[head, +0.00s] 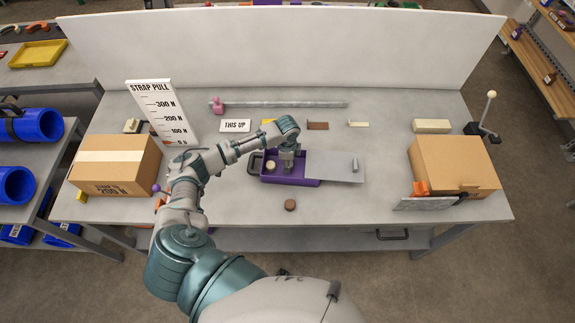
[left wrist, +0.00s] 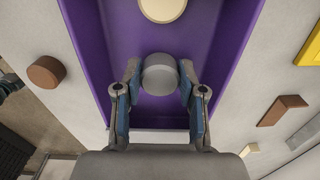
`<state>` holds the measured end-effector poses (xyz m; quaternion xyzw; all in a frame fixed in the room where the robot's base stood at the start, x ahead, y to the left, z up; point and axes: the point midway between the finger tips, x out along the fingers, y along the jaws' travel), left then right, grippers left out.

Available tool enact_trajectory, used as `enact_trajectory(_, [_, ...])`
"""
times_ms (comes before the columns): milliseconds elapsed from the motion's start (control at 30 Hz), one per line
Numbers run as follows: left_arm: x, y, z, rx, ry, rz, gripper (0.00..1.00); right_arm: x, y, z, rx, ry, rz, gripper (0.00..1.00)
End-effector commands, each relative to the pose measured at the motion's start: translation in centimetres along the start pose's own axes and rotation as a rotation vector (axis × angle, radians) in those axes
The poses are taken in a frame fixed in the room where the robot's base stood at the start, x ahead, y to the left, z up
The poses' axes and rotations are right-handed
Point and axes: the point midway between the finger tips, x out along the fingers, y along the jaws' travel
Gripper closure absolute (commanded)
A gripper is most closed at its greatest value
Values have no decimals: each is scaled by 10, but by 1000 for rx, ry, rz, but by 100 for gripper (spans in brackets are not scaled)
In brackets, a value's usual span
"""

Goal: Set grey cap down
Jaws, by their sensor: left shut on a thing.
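My left gripper (head: 287,161) reaches down into the purple box (head: 290,183) on the bench. In the left wrist view its two fingers (left wrist: 160,82) are shut on the grey cap (left wrist: 159,72), one on each side. The purple box walls (left wrist: 92,62) lie around the fingers there, with the cap over the box floor. I cannot tell whether the cap touches the floor. A cream round cap (head: 270,165) lies in the same box, apart from the grey one; it also shows in the left wrist view (left wrist: 163,7). My right gripper is not in view.
A grey lid (head: 342,169) adjoins the box's right side. A brown disc (head: 290,205) lies in front. Cardboard boxes stand at left (head: 113,170) and right (head: 455,163). A "THIS UP" sign (head: 235,125) and a long rod (head: 290,104) are behind.

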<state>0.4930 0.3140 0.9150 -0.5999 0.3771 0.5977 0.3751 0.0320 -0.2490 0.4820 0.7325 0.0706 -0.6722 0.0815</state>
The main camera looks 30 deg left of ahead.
Motion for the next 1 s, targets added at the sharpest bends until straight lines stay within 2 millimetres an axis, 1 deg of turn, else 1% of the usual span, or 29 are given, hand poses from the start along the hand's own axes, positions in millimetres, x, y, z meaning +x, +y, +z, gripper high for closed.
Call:
enact_trajectory(33, [9,0,0,-1,-2,2,75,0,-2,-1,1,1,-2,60])
enact_trajectory(133, [20,0,0,-1,-2,0,75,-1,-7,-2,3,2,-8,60])
enact_trajectory(300, [20,0,-1,0,-2,-1,75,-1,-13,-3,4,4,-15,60])
enact_trajectory(433, [22,1,-1,0,-1,0,75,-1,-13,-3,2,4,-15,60])
enact_trajectory(467, [21,0,-1,0,-1,-1,53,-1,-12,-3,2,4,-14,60])
enact_trajectory(500, [21,0,-1,0,-1,-1,43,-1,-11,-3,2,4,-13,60])
enact_trajectory(533, [21,0,-1,0,-1,-1,35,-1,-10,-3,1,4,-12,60])
enact_trajectory(867, [20,0,0,-1,-1,-1,35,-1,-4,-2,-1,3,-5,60])
enact_trajectory(967, [11,-1,0,-1,0,-2,35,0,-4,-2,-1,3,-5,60])
enact_trajectory(1000, [5,-1,0,-1,2,-3,35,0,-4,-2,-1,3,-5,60])
